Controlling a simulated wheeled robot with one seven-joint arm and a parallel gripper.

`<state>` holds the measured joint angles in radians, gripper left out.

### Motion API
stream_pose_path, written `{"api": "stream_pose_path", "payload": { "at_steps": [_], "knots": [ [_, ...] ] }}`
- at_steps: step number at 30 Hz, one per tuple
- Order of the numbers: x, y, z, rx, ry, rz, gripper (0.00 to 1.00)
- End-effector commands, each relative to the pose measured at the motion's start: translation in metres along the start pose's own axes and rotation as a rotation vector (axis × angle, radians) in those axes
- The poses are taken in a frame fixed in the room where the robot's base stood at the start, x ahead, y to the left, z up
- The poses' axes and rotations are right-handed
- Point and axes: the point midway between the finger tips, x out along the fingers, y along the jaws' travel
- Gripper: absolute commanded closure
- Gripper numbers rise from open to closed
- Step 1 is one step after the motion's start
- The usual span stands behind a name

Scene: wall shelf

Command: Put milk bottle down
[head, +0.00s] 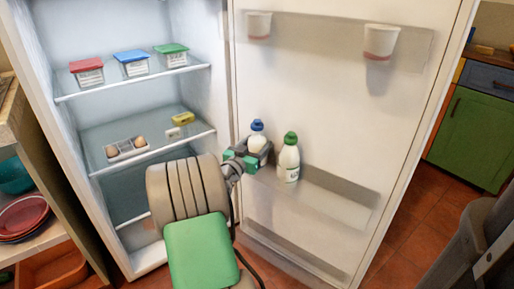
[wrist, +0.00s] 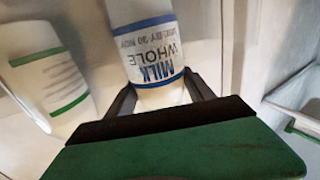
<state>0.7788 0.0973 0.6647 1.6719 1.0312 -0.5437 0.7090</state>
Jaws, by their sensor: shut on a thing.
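A white milk bottle with a blue cap (head: 256,139) is between the fingers of my gripper (head: 250,154), at the left end of the fridge door's lower shelf. In the wrist view the same milk bottle (wrist: 148,45) shows its blue "MILK WHOLE" label, upside down, and the gripper (wrist: 165,100) is shut around its body. A second white bottle with a green cap (head: 289,160) stands just to the right on the door shelf (head: 335,195). It also shows at the left of the wrist view (wrist: 50,75). Whether the held bottle's base touches the shelf is hidden by my gripper.
The door shelf is clear right of the green-capped bottle. Two white cups (head: 381,42) sit on the upper door shelf. Inside the fridge are lidded tubs (head: 131,64), an egg holder (head: 126,149) and a yellow item (head: 183,118). The open fridge door (head: 330,115) stands beside my arm.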

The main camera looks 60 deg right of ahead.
Motion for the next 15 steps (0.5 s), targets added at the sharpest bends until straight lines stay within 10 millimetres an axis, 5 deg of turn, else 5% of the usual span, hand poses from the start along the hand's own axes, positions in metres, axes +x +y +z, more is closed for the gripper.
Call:
{"api": "stream_pose_path", "payload": {
  "at_steps": [2,3,10,15],
  "knots": [
    [0.0002,0.0,-0.0017,0.001,0.002,0.0,1.0],
    [-0.0001,0.0003,0.0003,-0.001,-0.001,0.0,0.36],
    [-0.0001,0.0003,0.0,-0.001,-0.001,0.0,0.17],
    [-0.0001,0.0003,0.0,-0.001,-0.001,0.0,0.17]
  ]
}}
